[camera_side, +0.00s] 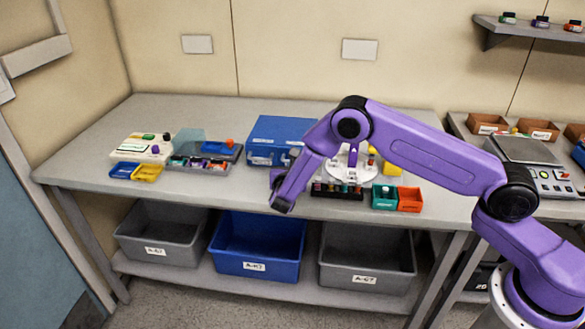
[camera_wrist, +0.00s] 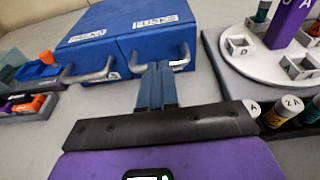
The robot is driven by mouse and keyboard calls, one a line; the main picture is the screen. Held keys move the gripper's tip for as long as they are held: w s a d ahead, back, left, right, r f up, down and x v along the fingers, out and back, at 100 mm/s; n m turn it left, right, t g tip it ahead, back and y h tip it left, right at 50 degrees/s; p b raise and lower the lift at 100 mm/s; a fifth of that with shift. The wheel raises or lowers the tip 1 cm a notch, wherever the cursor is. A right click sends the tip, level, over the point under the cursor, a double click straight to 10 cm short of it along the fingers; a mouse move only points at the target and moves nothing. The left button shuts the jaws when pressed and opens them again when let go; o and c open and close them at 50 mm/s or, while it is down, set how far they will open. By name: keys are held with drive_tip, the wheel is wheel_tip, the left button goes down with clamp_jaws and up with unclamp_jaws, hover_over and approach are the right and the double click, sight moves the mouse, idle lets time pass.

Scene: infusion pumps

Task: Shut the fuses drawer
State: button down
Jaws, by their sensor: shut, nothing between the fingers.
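A blue cabinet (camera_side: 285,138) stands on the bench behind my gripper. The wrist view shows two drawers side by side, a left drawer (camera_wrist: 88,52) and a right drawer (camera_wrist: 150,38), each with a white label and a grey bar handle. My gripper (camera_side: 282,204) is shut and empty, in front of the cabinet. In the wrist view its fingertips (camera_wrist: 157,68) are close to the right drawer's handle; whether they touch is unclear.
A white round stand (camera_wrist: 265,70) is right of the cabinet, with a dark rack of vials (camera_side: 336,191) in front. Green (camera_side: 385,197) and orange (camera_side: 409,199) bins stand farther right. A grey tray (camera_side: 198,163) and pump (camera_side: 145,147) are left. Bare bench lies between tray and cabinet.

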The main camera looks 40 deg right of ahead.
drive_tip(key=shift+w+d, duration=0.3)
drive_tip(key=shift+d, duration=0.1)
drive_tip(key=f+v, duration=0.1)
drive_tip(key=v, duration=1.4)
drive_tip(key=s+d+r+m+g+y, duration=0.3)
drive_tip(key=s+r+m, duration=0.1)
drive_tip(key=s, duration=0.8)
drive_tip(key=s+d+r+m+g+y, duration=0.4)
drive_tip(key=s+m, duration=0.2)
drive_tip(key=s, duration=0.6)
drive_tip(key=s+d+r+m+g+y, duration=0.3)
drive_tip(key=s+r+m+y, duration=0.1)
drive_tip(key=s, duration=0.8)
drive_tip(key=shift+d+r+m+g, duration=0.2)
drive_tip(key=shift+r+m+g, duration=0.05)
drive_tip(key=shift+m+g, duration=0.15)
